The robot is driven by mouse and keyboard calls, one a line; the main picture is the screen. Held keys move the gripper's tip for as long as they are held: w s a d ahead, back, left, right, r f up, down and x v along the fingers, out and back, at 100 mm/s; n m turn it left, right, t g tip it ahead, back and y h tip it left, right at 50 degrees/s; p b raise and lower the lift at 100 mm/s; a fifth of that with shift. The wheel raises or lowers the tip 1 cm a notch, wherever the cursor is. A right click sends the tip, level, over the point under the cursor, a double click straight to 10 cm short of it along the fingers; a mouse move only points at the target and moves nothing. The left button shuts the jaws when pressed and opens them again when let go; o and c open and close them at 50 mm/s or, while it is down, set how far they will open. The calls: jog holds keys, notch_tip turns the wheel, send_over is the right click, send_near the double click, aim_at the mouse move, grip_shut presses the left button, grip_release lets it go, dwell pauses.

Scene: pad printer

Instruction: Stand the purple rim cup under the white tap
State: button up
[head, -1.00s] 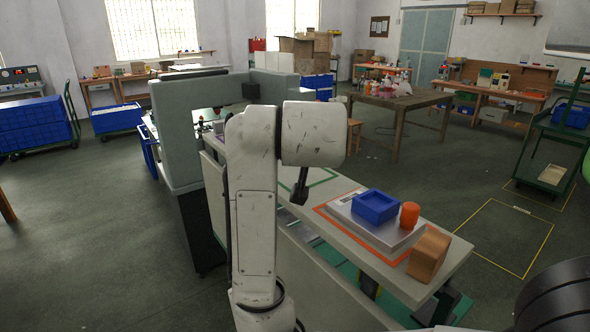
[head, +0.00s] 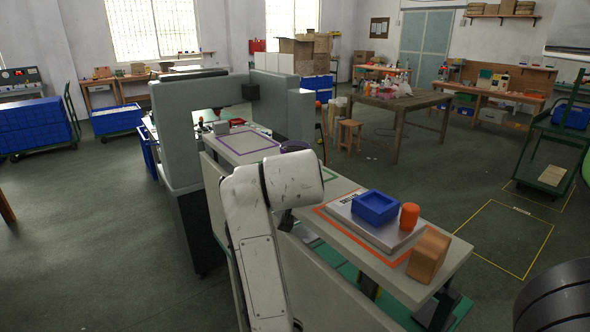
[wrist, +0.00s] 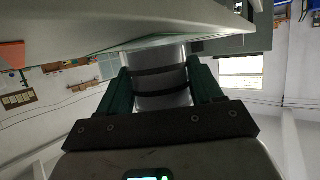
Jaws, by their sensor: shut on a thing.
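In the wrist view my gripper (wrist: 160,75) has its two dark green fingers closed on the sides of a pale grey round cup (wrist: 161,90) with dark bands. Its rim does not show there. In the head view a purple rim (head: 294,146) shows just above my arm, over the bench; it appears to be the purple rim cup's. My arm hides the cup's body and the gripper in that view. I cannot make out the white tap in either view.
The long bench (head: 345,185) carries a purple outline, a green outline and an orange one. A grey plate (head: 372,226) bears a blue bin (head: 375,206). An orange cylinder (head: 409,216) and a brown block (head: 428,256) are nearby. A tall grey machine frame (head: 178,130) stands at left.

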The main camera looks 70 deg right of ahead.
jog(key=shift+f, duration=0.15)
jog(key=o, duration=1.3)
jog(key=shift+o, duration=0.2)
